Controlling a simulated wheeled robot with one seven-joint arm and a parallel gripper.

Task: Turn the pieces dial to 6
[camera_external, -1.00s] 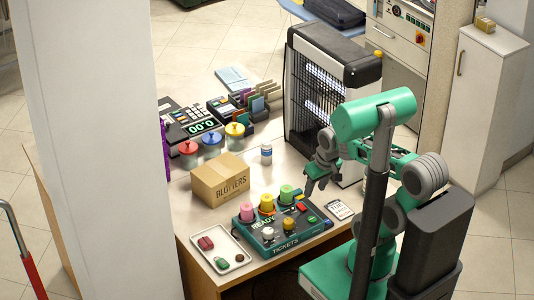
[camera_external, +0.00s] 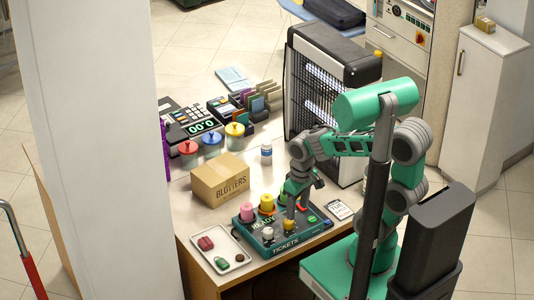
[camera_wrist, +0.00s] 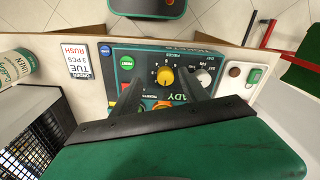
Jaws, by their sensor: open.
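The pieces dial (camera_wrist: 165,76) is a yellow knob on a dark face with small numbers around it, seen in the wrist view. Its exact setting is too small to read. It sits on the teal ticket machine (camera_external: 283,243). My gripper (camera_wrist: 160,87) is open, its two dark fingers pointing at the panel on either side of the dial; I cannot tell whether they touch it.
A pale knob (camera_wrist: 204,77) and a green button (camera_wrist: 127,62) flank the dial. Pink (camera_external: 246,212) and yellow (camera_external: 267,203) rolls stand on the machine. A tray (camera_external: 208,259), a blotters box (camera_external: 219,183) and an order card (camera_wrist: 77,61) lie nearby.

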